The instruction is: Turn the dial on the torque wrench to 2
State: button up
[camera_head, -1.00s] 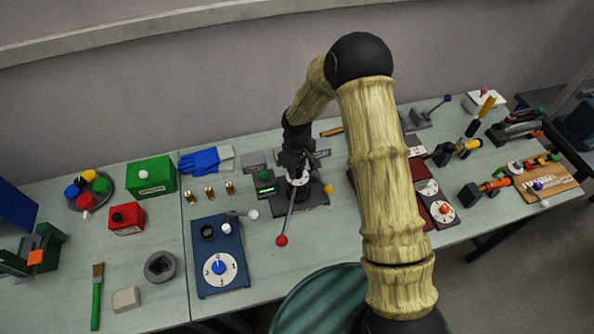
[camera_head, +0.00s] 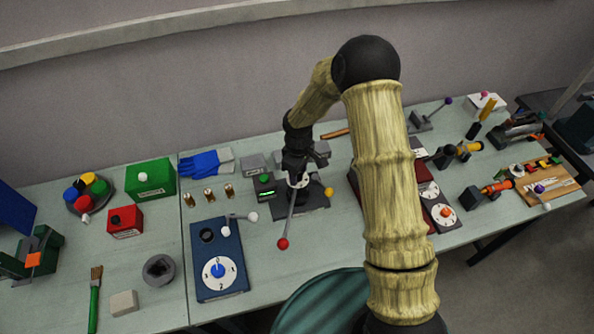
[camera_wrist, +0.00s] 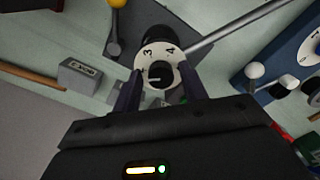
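The torque wrench's white dial (camera_wrist: 147,60) shows in the wrist view with the numerals 3 and 4 on its far side. A black knob (camera_wrist: 159,74) with a pale mark pointing left sits at its middle. My gripper (camera_wrist: 161,82) is open, with one finger on each side of the knob. I cannot tell whether either finger touches it. The rest of the dial's markings are hidden. In the head view, my gripper (camera_head: 297,174) is over the dark base (camera_head: 312,200), whose metal rod (camera_head: 291,220) ends in a red ball.
A blue box (camera_head: 232,252) with another dial stands to the left. A red panel (camera_head: 405,195) with dials is to the right, partly behind my arm. A yellow ball (camera_wrist: 117,3) on a dark stem is close to the white dial. Several small brass pieces (camera_head: 209,194) stand at left.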

jog(key=shift+o, duration=0.3)
jog(key=shift+w+a, duration=0.1)
jog(key=shift+r, duration=0.25)
notch_tip(320, 180, up, 17)
jog(key=b, duration=0.4)
jog(key=s+d+f+m+t, duration=0.1)
jog(key=s+d+m+t, duration=0.1)
jog(key=s+d+m, duration=1)
jog(key=s+d, duration=0.3)
jog(key=s, duration=0.4)
jog(key=shift+d+f+t, duration=0.2)
jog(key=shift+f+t, duration=0.15)
jog(key=shift+t, duration=0.05)
